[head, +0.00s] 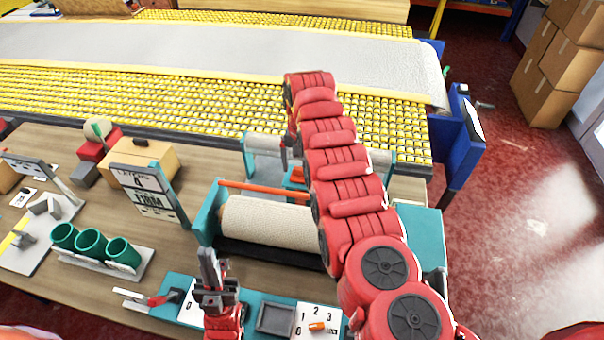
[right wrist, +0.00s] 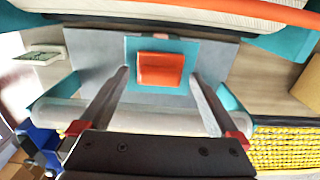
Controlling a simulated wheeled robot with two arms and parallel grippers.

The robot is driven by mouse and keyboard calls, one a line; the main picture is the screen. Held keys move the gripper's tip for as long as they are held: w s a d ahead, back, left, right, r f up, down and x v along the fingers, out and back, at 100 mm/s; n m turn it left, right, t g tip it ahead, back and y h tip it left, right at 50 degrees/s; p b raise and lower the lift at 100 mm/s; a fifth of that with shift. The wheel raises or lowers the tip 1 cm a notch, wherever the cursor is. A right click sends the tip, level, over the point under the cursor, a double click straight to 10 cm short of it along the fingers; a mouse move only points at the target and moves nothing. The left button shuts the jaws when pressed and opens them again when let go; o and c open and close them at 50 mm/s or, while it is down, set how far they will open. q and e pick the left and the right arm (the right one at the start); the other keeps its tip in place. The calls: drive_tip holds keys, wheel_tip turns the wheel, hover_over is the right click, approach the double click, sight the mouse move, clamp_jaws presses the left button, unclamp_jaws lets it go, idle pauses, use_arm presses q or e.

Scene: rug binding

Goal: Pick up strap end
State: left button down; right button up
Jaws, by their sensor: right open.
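I cannot clearly tell a strap end in either view. In the right wrist view, an orange block (right wrist: 161,70) sits on a teal plate (right wrist: 134,48). My right gripper (right wrist: 164,90) is open and empty, with one finger on each side of the block's position and apart from it. In the head view my right arm partly hides this spot, and a bit of orange (head: 297,175) shows beside it. My left gripper (head: 210,258) is low in the head view, in front of the beige roll (head: 270,222); its fingers look close together, but their opening is unclear.
The roll lies in a teal stand (head: 206,215) with an orange bar (head: 262,188). A pale roller (head: 265,143) stands behind it. A conveyor with yellow rollers (head: 200,100) runs along the back. Green cups (head: 90,243) and a sign (head: 150,195) stand at left.

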drive_tip(key=c, duration=1.5)
drive_tip(key=shift+r, duration=0.2)
